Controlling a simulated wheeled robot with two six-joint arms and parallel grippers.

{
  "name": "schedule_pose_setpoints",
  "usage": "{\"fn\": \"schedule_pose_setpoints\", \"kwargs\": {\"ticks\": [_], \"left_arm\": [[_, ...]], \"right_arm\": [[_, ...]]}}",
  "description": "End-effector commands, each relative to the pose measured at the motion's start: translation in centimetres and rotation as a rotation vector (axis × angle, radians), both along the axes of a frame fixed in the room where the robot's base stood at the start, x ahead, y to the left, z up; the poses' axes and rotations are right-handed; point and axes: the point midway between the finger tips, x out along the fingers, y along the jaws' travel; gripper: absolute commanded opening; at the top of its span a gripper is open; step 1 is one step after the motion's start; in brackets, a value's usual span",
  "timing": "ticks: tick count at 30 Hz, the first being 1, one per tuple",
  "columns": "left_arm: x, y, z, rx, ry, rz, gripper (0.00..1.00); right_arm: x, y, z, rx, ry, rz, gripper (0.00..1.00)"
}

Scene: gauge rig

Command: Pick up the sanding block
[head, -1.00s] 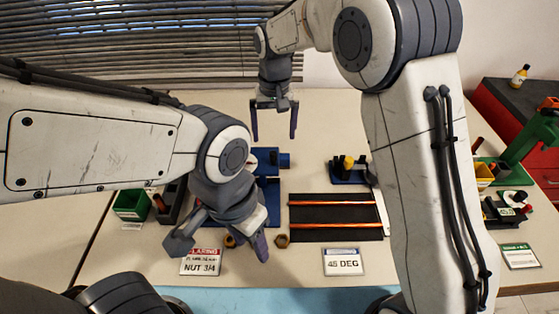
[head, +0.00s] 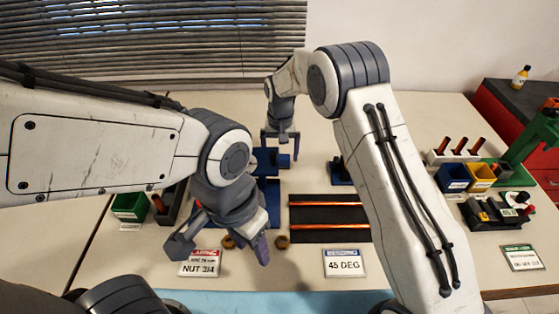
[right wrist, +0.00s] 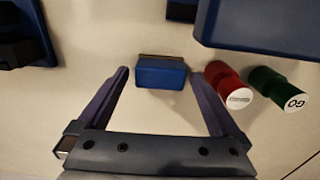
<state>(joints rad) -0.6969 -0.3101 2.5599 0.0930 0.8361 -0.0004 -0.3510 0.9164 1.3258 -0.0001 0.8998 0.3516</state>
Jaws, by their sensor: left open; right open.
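In the right wrist view, a small blue block with a thin brown edge (right wrist: 161,73), which looks like the sanding block, sits on the table. My right gripper (right wrist: 158,82) is open, with the block in the gap between its fingertips and space on both sides. No contact shows. In the head view my right gripper (head: 280,150) points down at the back of the table, and I cannot make out the block there. My left gripper (head: 218,248) is open and empty above the table's front, near the NUT 3/4 card.
Blue fixtures (head: 268,187) stand close to my right gripper. A black mat with copper rods (head: 328,227) lies mid-table. Blue and yellow bins (head: 481,176) stand at right.

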Motion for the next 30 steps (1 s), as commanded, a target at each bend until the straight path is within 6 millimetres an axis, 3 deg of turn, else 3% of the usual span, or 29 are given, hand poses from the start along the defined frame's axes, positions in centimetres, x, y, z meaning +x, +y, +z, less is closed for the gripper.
{"fn": "schedule_pose_setpoints", "kwargs": {"ticks": [4,11,15,18,30], "left_arm": [[0.0,0.0,0.1,0.0,0.0,0.0,0.5],[0.0,0.0,0.1,0.0,0.0,0.0,0.5],[0.0,0.0,0.1,0.0,0.0,0.0,0.5],[0.0,0.0,0.1,0.0,0.0,0.0,0.5],[0.0,0.0,0.0,0.0,0.0,0.0,0.5]], "right_arm": [[-0.1,0.0,-1.3,0.0,0.001,0.0,1.0],[0.0,0.0,-1.5,0.0,0.0,0.001,1.0],[0.0,0.0,-1.4,0.0,0.0,0.001,0.5],[0.0,0.0,-1.4,0.0,-0.001,0.001,0.18],[0.0,0.0,-0.4,0.001,-0.003,0.001,0.18]]}}
